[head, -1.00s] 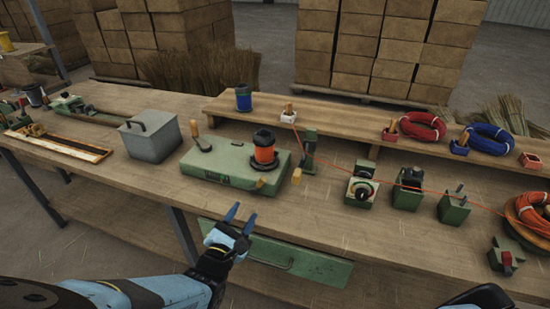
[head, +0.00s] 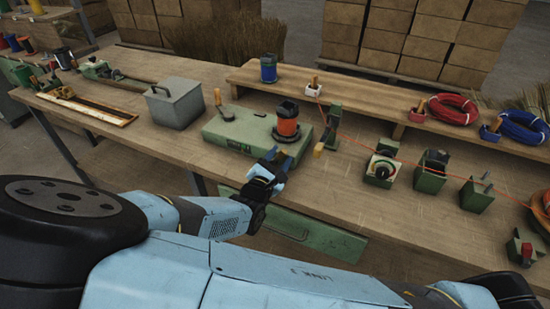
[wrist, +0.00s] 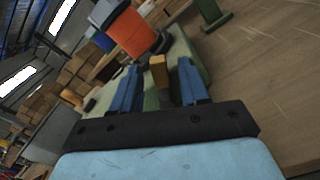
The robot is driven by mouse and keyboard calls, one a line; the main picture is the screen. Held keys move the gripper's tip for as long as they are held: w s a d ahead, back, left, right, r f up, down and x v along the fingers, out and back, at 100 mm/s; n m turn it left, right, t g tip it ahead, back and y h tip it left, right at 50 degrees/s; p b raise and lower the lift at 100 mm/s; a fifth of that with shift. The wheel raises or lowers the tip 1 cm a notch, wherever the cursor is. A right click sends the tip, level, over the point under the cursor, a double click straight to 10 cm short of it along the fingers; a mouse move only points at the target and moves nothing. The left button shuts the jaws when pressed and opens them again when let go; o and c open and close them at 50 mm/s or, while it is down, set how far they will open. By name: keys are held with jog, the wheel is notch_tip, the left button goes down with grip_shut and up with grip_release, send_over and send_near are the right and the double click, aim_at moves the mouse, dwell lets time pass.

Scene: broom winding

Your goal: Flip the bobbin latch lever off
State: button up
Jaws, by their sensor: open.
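The green winder box (head: 235,131) stands on the bench with an orange bobbin (head: 287,127) upright on its right end. A small lever with a yellow block-shaped tip (head: 318,149) sits at the box's right side, near the bobbin; I take it for the latch lever. My gripper (head: 279,158) is open and empty, in front of the bobbin and left of the yellow tip. In the wrist view the yellow tip (wrist: 158,70) shows between the two blue fingers (wrist: 160,72), with the orange bobbin (wrist: 133,35) beyond to the left. Whether the fingers touch the lever cannot be told.
A wooden-handled lever (head: 222,103) stands at the box's left end. A grey lidded box (head: 175,103) is further left. A green post (head: 332,127) and a dial device (head: 381,169) stand to the right, with an orange wire (head: 410,163) strung past them. A raised shelf runs behind.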

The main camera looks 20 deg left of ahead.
grip_shut()
